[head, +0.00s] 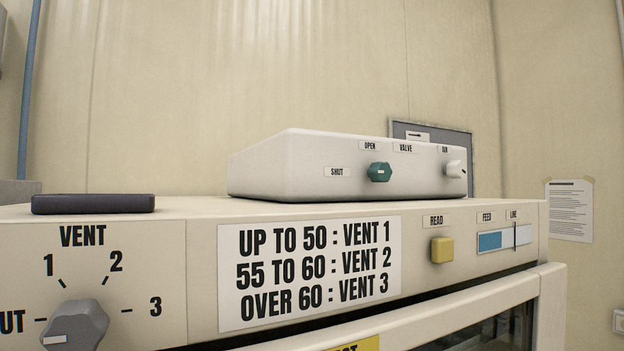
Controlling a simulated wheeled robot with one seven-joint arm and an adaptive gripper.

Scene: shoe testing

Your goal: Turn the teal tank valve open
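The teal valve knob (380,172) is on the front of a white box (300,165) that sits on top of the larger cream machine. A SHUT label (337,172) is to the knob's left and an OPEN label (370,146) is above it. A VALVE label (405,148) is up and to its right. A small light mark shows on the knob, but it is too small to tell clearly which label it points to. My gripper is not in view.
A white knob (455,169) is right of the teal one. The cream machine's front (200,270) has a grey vent dial (75,325), a vent sign (310,270), a yellow READ button (442,250) and a feed gauge (505,238). A dark tray (93,204) lies on top at left.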

